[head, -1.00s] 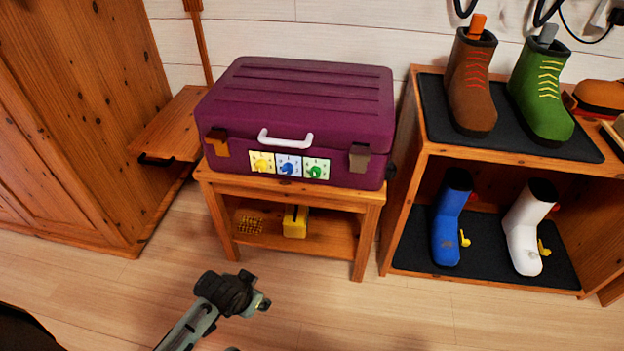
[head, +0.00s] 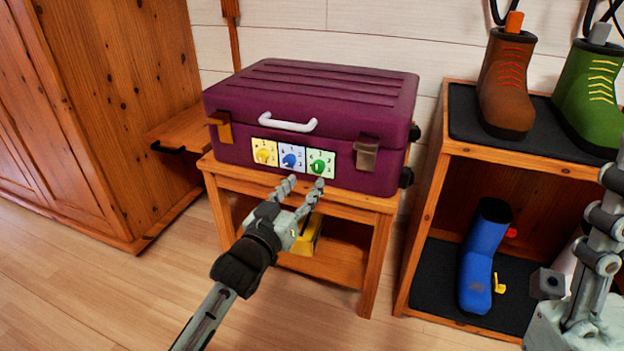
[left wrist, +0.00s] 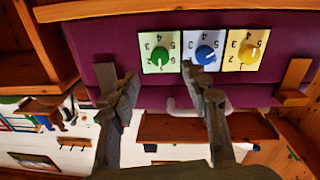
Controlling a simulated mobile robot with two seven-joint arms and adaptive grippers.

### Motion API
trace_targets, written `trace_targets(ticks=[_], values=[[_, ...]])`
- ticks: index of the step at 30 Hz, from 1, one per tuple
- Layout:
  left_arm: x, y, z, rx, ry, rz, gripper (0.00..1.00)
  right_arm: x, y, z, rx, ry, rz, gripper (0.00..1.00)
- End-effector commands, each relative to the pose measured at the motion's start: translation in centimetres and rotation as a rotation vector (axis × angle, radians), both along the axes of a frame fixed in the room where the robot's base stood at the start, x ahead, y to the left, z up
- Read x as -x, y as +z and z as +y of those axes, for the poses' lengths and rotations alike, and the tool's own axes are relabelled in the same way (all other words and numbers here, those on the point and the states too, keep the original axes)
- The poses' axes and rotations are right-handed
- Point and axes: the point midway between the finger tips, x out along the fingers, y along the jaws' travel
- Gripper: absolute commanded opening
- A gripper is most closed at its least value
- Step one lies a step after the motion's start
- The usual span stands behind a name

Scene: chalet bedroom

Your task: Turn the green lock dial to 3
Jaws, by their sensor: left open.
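The suitcase stands on a wooden table (head: 381,204) with a yellow object (head: 310,240) on its lower shelf. Metal latches (head: 367,155) and a white handle (head: 288,124) are near the dials. A boot shelf (head: 425,215) stands at right. Floor at left is clear.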

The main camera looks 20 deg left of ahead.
Motion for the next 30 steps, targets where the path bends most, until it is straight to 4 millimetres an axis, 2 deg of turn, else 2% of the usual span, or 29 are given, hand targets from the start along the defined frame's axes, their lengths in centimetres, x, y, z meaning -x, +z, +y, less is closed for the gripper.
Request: trace_targets(ticks=[6, 12, 23, 30], values=[[-3.6, -0.1, -0.3, -0.001, 0.001, 0.0, 0.46, 0.8, -0.2, -0.3, -0.011, -0.003, -0.064, 0.4], [-6.1, -0.1, -0.5, -0.002, 0.001, 0.002, 0.46, 0.7, -0.2, -0.3, -0.002, -0.002, -0.08, 0.4], [-6.8, -0.1, -0.6, -0.002, 0.001, 0.004, 0.46, 0.7, 0.0, -0.2, 0.0, -0.002, -0.082, 0.4], [-6.8, -0.1, -0.6, -0.002, 0.001, 0.004, 0.19, 0.7, 0.0, -0.2, 0.0, -0.002, -0.082, 0.4]])
